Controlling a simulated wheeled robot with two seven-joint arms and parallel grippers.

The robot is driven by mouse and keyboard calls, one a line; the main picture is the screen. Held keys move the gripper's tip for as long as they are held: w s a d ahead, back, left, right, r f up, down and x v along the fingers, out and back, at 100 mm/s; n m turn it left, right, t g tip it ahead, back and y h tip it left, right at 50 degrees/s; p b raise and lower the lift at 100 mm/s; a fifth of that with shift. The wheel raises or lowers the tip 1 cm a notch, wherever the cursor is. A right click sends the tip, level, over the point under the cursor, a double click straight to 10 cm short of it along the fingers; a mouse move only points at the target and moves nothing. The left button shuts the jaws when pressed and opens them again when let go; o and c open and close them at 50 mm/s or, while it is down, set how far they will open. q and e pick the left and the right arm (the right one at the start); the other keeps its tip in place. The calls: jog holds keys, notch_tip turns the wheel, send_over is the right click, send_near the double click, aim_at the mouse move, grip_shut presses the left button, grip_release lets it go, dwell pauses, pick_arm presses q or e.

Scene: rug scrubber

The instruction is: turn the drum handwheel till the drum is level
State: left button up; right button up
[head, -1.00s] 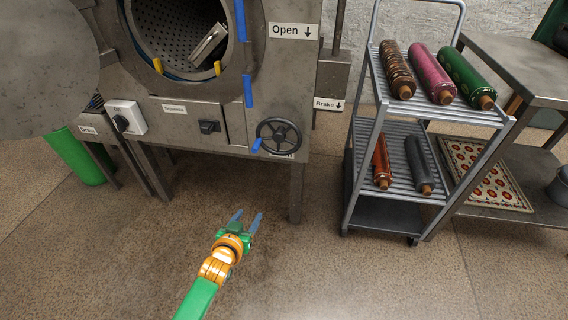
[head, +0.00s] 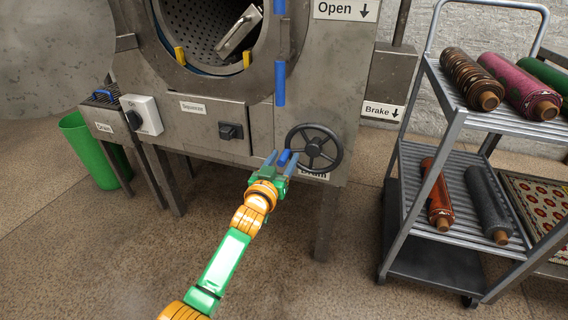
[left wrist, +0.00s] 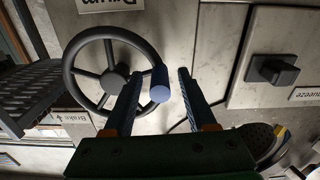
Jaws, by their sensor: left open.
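The drum handwheel (head: 314,148) is a dark spoked wheel on the grey machine's front, above a label reading Drum. It also shows in the left wrist view (left wrist: 76,68). Its blue handle (left wrist: 160,84) sits at the rim and lies between the two fingers of my left gripper (head: 279,160), which is open. In the left wrist view the left finger overlaps the wheel rim; I cannot tell whether either finger touches the handle. The drum (head: 200,40) is an open perforated cylinder with a pale object inside. My right gripper is not in view.
A cart (head: 455,118) with several rolled rugs stands right of the machine. A green bin (head: 90,150) stands at the left. The floor before the machine is clear.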

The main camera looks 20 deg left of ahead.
pick_arm(q)
jog(key=shift+w, duration=0.1)
grip_shut()
dwell(1.4)
